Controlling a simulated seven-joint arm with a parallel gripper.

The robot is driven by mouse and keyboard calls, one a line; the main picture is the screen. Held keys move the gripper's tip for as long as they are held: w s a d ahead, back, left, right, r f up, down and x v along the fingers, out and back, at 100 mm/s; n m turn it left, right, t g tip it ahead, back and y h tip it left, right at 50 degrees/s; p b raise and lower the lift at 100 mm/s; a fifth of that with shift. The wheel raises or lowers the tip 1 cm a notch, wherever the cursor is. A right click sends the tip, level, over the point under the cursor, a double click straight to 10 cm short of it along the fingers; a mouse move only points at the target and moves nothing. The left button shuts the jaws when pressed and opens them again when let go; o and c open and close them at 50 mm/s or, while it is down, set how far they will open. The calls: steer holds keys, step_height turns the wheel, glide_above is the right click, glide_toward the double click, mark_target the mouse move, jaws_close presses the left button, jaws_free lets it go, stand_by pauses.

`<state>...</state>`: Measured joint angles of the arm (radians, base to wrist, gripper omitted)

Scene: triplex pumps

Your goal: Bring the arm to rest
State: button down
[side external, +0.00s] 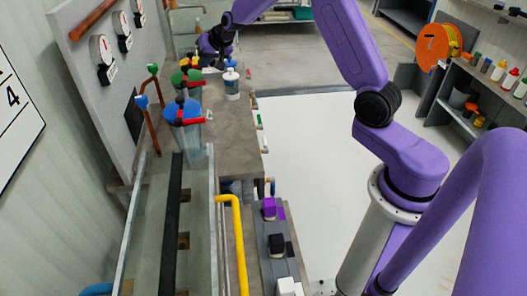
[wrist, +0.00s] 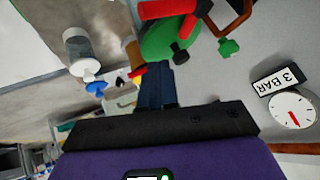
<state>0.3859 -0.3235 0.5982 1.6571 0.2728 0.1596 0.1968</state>
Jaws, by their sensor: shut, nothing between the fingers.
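My purple arm reaches from the right over to the far end of the bench. My gripper (side external: 214,68) is small and partly blurred there, beside the white bottle (side external: 232,84). In the wrist view the dark fingers of my gripper (wrist: 155,72) are together with nothing held.
A blue-topped clear filter (side external: 183,113) stands nearer on the bench. Gauges (side external: 101,50) line the left panel; one gauge (wrist: 292,109) by a "3 BAR" label is at right in the wrist view. A yellow pipe (side external: 238,245) runs in front. The white floor (side external: 305,150) is clear.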

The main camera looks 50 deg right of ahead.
steer(key=s+a+n, duration=0.1)
steer(key=s+a, duration=0.1)
steer(key=a, duration=0.1)
steer(key=s+a+r+n+g+y, duration=0.1)
steer(key=s+a, duration=0.2)
steer(key=a, duration=0.1)
steer(key=s+a+n+y, duration=0.1)
steer(key=s+a+n, duration=0.1)
steer(key=s+a, duration=0.1)
steer(key=shift+s+a+r+g, duration=0.2)
steer(key=shift+a+r+g, duration=0.2)
steer(key=shift+a, duration=0.2)
steer(key=s+a+r+n+g+y, duration=0.1)
steer(key=s+a+n, duration=0.1)
steer(key=s+a, duration=0.35)
steer(key=s+a+n+g, duration=0.2)
steer(key=s+n, duration=0.1)
steer(key=s, duration=0.6)
steer(key=s+d+n+g+h, duration=0.1)
steer(key=s+d+n, duration=0.2)
steer(key=s, duration=1)
steer(key=s+d+n+g+h, duration=0.1)
steer(key=s+n, duration=0.5)
steer(key=s, duration=0.8)
steer(key=shift+s+d+f+g+h, duration=0.3)
steer(key=shift+d+g, duration=0.4)
steer(key=shift+d, duration=0.2)
steer(key=shift+w, duration=0.1)
